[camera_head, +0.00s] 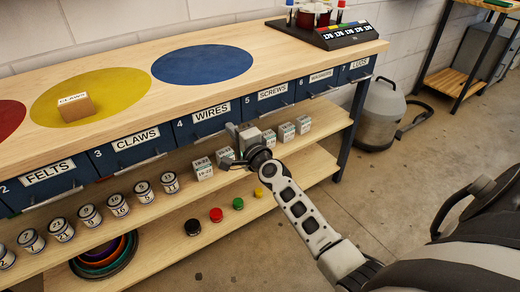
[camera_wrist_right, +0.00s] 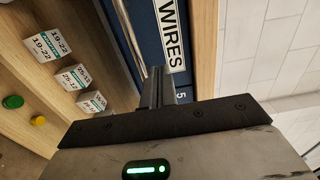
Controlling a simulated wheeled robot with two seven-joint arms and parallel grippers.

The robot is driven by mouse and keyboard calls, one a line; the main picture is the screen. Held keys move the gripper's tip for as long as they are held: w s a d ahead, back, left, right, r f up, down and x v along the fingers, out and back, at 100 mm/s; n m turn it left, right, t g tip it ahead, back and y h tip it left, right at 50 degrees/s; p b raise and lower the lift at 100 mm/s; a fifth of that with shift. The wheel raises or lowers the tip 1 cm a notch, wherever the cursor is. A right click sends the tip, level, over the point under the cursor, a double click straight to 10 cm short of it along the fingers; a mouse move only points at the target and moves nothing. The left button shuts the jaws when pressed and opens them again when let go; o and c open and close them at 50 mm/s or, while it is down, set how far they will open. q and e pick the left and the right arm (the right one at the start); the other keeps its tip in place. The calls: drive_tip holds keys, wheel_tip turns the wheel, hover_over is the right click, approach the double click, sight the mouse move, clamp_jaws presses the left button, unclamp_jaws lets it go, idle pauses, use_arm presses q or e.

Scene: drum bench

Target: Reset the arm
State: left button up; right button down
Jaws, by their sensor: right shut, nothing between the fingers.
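My right gripper (camera_head: 232,128) is in front of the bench's drawer row, at the right end of the drawer labelled WIRES (camera_head: 212,112). In the right wrist view its fingers (camera_wrist_right: 156,85) are together with nothing between them, pointing at the blue drawer front beside the WIRES label (camera_wrist_right: 172,32). I cannot tell whether the fingers touch the drawer or its handle. The WIRES drawer looks closed. My right arm reaches in from the lower right. My left gripper is not in view.
Small white boxes (camera_head: 203,169) and several labelled cans (camera_head: 89,215) stand on the shelf below the drawers. A yellow disc (camera_head: 115,88) on the benchtop bears a CLAWS block (camera_head: 77,108). A grey canister (camera_head: 381,112) stands right of the bench. The floor (camera_head: 400,180) between is clear.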

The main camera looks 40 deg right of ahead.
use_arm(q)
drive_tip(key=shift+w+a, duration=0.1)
use_arm(e)
drive_tip(key=s, duration=0.8)
drive_tip(key=shift+s+a, duration=0.15)
drive_tip(key=shift+s, duration=0.25)
